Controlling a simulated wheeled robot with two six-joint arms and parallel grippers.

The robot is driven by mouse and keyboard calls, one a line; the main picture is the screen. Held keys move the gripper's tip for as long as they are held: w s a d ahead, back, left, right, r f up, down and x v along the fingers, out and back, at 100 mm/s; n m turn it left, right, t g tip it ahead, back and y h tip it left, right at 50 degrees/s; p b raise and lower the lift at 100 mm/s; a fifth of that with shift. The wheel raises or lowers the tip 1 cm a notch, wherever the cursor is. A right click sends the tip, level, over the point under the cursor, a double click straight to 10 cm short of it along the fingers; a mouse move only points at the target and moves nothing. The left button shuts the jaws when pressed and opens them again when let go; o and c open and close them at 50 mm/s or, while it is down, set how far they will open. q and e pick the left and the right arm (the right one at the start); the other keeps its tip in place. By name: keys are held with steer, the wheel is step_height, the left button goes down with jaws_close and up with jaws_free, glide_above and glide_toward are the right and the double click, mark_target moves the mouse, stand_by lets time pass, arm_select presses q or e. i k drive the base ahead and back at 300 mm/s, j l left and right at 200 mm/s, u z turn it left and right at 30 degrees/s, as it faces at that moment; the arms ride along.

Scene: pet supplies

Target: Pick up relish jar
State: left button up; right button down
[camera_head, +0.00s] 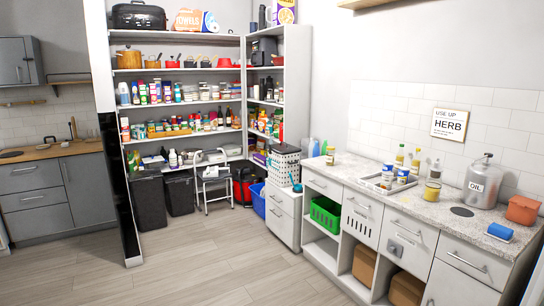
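I cannot pick out a relish jar for certain, as the labels are too small to read. A small jar with a yellow label (330,155) stands at the left end of the stone-topped counter (350,167) on the right. A yellow-labelled jar (432,191) stands further right on that counter, next to the tray. Many jars and bottles also line the pantry shelves (190,102) at the back. Neither of my grippers is in view.
A tray (372,186) with cans and bottles, a metal oil can (482,184), an orange container (522,209) and a blue item (500,231) share the counter. Bins (149,202), a step stool (216,188) and a blue basket (258,200) stand by the shelves. The wood floor (215,260) is clear.

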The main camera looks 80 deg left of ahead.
mark_target(331, 152)
steer(key=u, duration=2.35)
